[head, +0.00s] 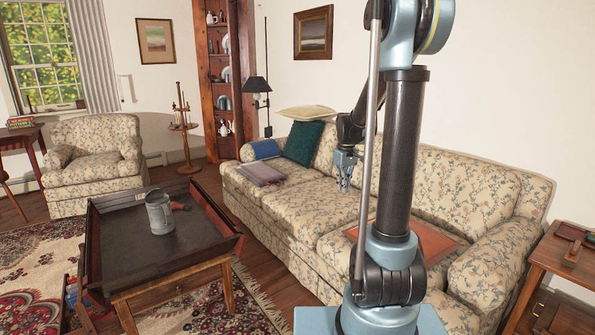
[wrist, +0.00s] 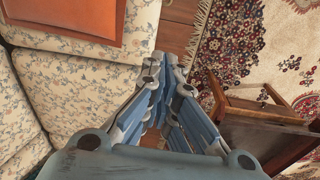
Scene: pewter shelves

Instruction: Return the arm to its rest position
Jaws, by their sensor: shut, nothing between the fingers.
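My arm stands upright at the right of the head view, in front of the sofa. My gripper (head: 345,170) hangs pointing down above the sofa seat, with nothing in it. In the wrist view my gripper (wrist: 172,80) shows blue-grey finger links drawn together, shut and empty. Below it lie the sofa's front edge, a strip of wooden floor and the rug.
The floral sofa (head: 295,205) is behind my arm, with an orange flat item (head: 432,240) on its seat. The tray-topped coffee table (head: 200,250) with a metal mug (head: 159,215) stands left. A side table (head: 560,265) is at right.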

